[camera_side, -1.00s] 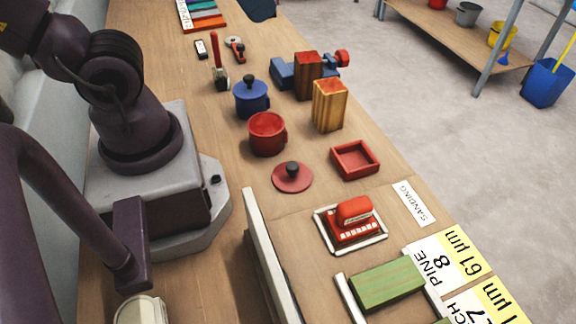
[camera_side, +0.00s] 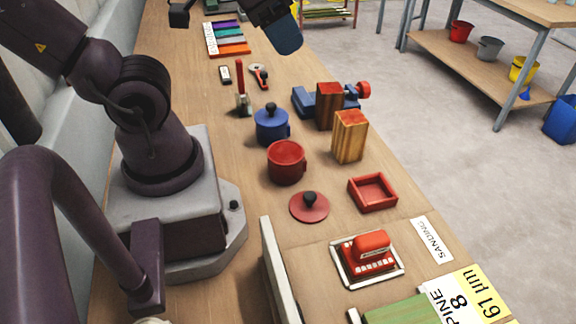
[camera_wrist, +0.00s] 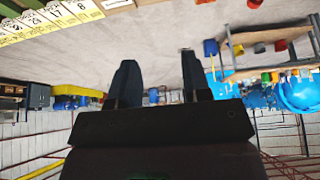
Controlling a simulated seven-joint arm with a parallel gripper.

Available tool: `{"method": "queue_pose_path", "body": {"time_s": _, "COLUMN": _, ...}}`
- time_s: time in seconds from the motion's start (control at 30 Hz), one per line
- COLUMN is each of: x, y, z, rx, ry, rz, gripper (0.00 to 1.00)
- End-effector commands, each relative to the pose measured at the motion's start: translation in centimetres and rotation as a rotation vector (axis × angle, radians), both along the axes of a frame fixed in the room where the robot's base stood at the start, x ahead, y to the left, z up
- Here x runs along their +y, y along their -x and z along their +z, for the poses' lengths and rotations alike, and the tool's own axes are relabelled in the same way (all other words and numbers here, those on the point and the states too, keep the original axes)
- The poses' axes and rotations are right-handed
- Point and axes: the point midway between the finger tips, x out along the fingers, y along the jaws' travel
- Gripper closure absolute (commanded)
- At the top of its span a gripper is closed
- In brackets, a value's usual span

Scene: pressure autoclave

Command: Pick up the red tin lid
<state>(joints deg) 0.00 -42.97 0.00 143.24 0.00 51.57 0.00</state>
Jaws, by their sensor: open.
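The red tin lid (camera_side: 309,207) is a flat red disc with a dark knob on top. It lies on the wooden bench in the side view, knob up, in front of the red pot (camera_side: 286,163) and left of the red square tray (camera_side: 373,192). My gripper (camera_wrist: 157,68) shows in the wrist view with its two dark fingers spread apart and nothing between them. The lid does not show in the wrist view. No part of my gripper is clearly seen near the lid in the side view.
A blue lidded pot (camera_side: 271,126) and wooden blocks (camera_side: 349,137) stand beyond the lid. A red sanding tool (camera_side: 371,252) sits on a white-edged pad nearer the camera. A pale upright board (camera_side: 279,272) rises left of the pad. Bare bench surrounds much of the lid.

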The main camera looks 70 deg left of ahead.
Motion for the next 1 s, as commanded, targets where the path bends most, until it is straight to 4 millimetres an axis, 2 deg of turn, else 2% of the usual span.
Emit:
{"method": "queue_pose_path", "body": {"time_s": 0.4, "x": 0.0, "y": 0.0, "z": 0.0, "rx": 0.0, "ry": 0.0, "rz": 0.0, "gripper": 0.56}}
{"method": "queue_pose_path", "body": {"time_s": 0.5, "x": 0.0, "y": 0.0, "z": 0.0, "rx": 0.0, "ry": 0.0, "rz": 0.0, "gripper": 0.42}}
{"method": "queue_pose_path", "body": {"time_s": 0.77, "x": 0.1, "y": 0.0, "z": 0.0, "rx": 0.001, "ry": 0.0, "rz": 0.007, "gripper": 0.42}}
{"method": "queue_pose_path", "body": {"time_s": 0.87, "x": 0.6, "y": -0.3, "z": -1.0, "rx": 0.051, "ry": -0.005, "rz": 0.029, "gripper": 0.42}}
{"method": "queue_pose_path", "body": {"time_s": 1.0, "x": 1.1, "y": -1.1, "z": -4.2, "rx": 0.211, "ry": -0.063, "rz": 0.034, "gripper": 0.42}}
